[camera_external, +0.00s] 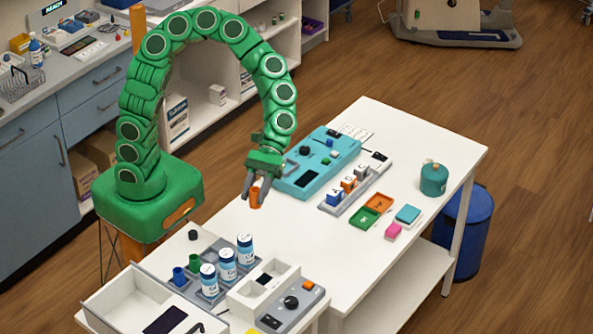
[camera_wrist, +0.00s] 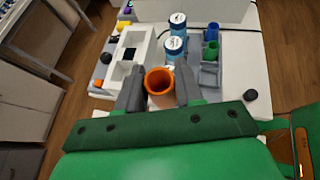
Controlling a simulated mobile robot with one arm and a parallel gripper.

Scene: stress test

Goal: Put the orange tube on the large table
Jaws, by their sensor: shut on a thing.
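The orange tube (camera_external: 255,201) is upright between the fingers of my gripper (camera_external: 257,193), over the left part of the large white table (camera_external: 308,238). Its lower end is close to the tabletop in the external view; I cannot tell whether it touches. In the wrist view the orange tube (camera_wrist: 159,81) shows its open round mouth, with a grey finger of my gripper (camera_wrist: 159,92) on each side. The fingers are shut on it.
A turquoise device (camera_external: 318,165) stands just right of my gripper. A grey rack with blue-and-white bottles (camera_external: 227,264), a blue tube (camera_external: 179,276) and a green tube (camera_external: 195,262) stands in front. The white tabletop right of the tube is clear.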

